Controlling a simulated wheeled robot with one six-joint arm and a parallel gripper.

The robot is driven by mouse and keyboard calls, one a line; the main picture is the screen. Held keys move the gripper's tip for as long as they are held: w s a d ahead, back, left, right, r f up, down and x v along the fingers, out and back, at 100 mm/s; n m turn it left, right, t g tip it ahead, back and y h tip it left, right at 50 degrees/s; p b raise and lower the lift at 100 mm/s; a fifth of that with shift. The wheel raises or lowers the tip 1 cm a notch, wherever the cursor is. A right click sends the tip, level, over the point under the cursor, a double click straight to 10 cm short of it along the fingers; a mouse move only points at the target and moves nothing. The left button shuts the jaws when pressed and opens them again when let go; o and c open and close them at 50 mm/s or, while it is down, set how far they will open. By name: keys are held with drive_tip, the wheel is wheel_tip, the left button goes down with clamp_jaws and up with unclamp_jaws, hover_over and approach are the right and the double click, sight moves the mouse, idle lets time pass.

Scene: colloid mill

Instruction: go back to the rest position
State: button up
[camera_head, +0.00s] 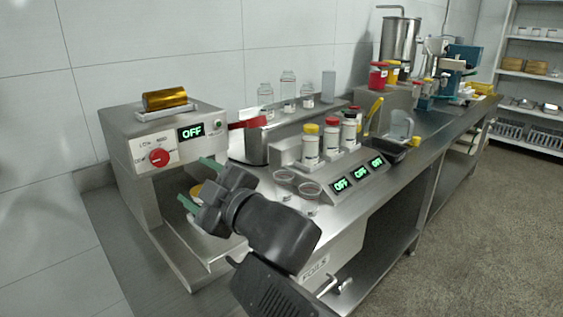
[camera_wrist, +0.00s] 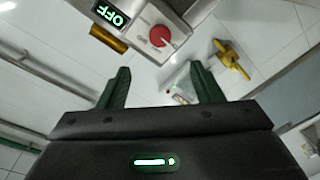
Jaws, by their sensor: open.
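My gripper (camera_head: 199,185) is open and empty, with two green fingers spread apart. In the head view it is in front of the machine (camera_head: 132,133) with the red knob (camera_head: 159,157) and a green OFF display. In the wrist view the gripper's fingers (camera_wrist: 157,88) point up toward that machine, whose red knob (camera_wrist: 159,36) shows above and between them. Nothing is between the fingertips. My arm covers part of the steel bench and the machine's base.
Right of my arm stand two small glass dishes (camera_head: 298,184), a rack of capped bottles (camera_head: 328,141) and a panel (camera_head: 357,174) with several OFF displays. A gold roll (camera_head: 165,99) lies on the machine. The floor (camera_head: 480,230) at right is clear.

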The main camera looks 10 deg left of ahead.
idle(0.3)
drive_tip(key=b, duration=0.9)
approach(161, 158)
drive_tip(key=x, duration=0.7)
drive_tip(key=shift+f, duration=0.25)
drive_tip(key=shift+r+b+x, duration=0.2)
drive_tip(key=shift+b+x, duration=0.25)
drive_tip(key=shift+x, duration=0.45)
drive_tip(key=shift+d, duration=0.1)
